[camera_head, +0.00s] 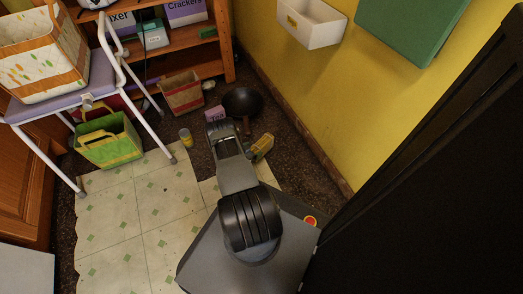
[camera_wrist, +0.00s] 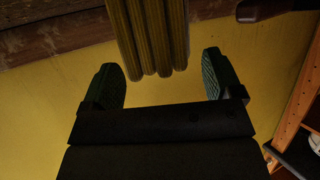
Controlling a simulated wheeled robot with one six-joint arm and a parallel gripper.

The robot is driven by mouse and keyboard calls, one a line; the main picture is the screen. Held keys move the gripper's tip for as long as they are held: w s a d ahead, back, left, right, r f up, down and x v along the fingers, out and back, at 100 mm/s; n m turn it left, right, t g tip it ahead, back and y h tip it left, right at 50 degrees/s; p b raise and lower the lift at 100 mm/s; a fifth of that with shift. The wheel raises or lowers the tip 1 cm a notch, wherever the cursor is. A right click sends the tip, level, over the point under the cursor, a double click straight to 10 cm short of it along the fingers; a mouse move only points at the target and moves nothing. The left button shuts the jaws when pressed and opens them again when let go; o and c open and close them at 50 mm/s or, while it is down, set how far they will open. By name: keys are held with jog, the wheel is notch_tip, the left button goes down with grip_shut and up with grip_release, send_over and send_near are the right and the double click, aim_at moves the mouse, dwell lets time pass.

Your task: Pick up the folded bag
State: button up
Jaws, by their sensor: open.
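The folded bag, as I take it, is a dull yellow bundle with several rounded parallel folds (camera_wrist: 155,38) at the top centre of the wrist view. In the head view it seems to be the small yellow thing (camera_head: 263,146) on the dark floor, just right of my arm's end. My gripper (camera_wrist: 162,72) is open, with a dark green ribbed finger on each side. The near end of the folds lies about level with the fingertips, between them in the picture; no finger is seen touching it. In the head view my arm's links hide most of the gripper.
The yellow wall (camera_head: 330,120) rises close on the right.

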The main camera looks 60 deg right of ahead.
jog(key=shift+x, duration=1.15)
jog(key=shift+c, duration=0.2)
jog(key=c, duration=1)
jog(key=shift+r, duration=0.1)
